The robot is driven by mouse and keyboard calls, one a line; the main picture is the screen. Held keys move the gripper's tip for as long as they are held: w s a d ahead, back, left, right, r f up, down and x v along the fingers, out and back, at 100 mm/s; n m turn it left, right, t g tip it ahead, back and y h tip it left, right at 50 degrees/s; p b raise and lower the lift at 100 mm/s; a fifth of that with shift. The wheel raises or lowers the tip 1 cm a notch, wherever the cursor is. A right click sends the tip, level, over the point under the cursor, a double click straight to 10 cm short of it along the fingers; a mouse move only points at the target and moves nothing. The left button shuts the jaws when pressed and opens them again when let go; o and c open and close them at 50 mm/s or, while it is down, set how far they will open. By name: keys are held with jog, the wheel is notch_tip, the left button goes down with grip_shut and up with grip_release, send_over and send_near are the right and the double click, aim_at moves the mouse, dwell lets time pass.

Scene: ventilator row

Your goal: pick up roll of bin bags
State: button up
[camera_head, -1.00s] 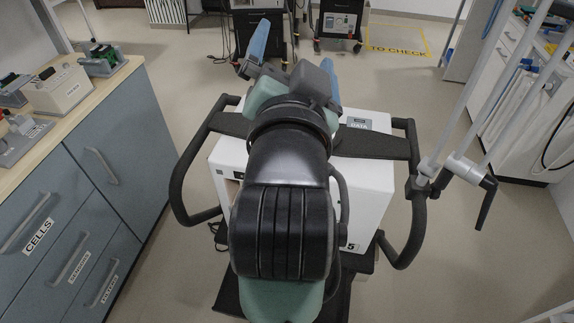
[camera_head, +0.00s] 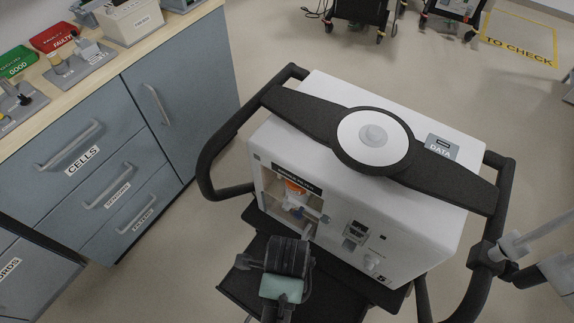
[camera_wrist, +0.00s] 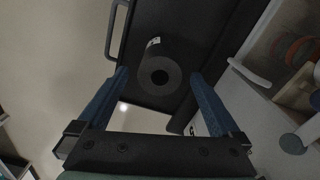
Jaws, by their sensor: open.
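The roll of bin bags (camera_wrist: 160,75) is a black cylinder with a pale label and a round hole in its end. In the wrist view it sits on a black tray (camera_wrist: 203,14). My gripper (camera_wrist: 160,76) is open, its two blue fingers apart on the left and right of the roll in the picture. No contact shows between fingers and roll. In the head view my arm covers part of the black tray (camera_head: 340,292) in front of the white ventilator (camera_head: 330,207), and I cannot make out the roll or my fingers there.
The ventilator's black side handles (camera_head: 215,150) and its open compartment (camera_head: 290,200) are close to my arm. In the wrist view a tray handle (camera_wrist: 111,32) and a pale bar (camera_wrist: 250,73) flank the tray. A blue-grey cabinet (camera_head: 150,120) stands left. Floor between is clear.

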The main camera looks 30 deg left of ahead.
notch_tip(320, 180, down, 7)
jog(key=shift+r+b, duration=0.2)
jog(key=shift+b, duration=0.2)
grip_shut()
dwell(0.5)
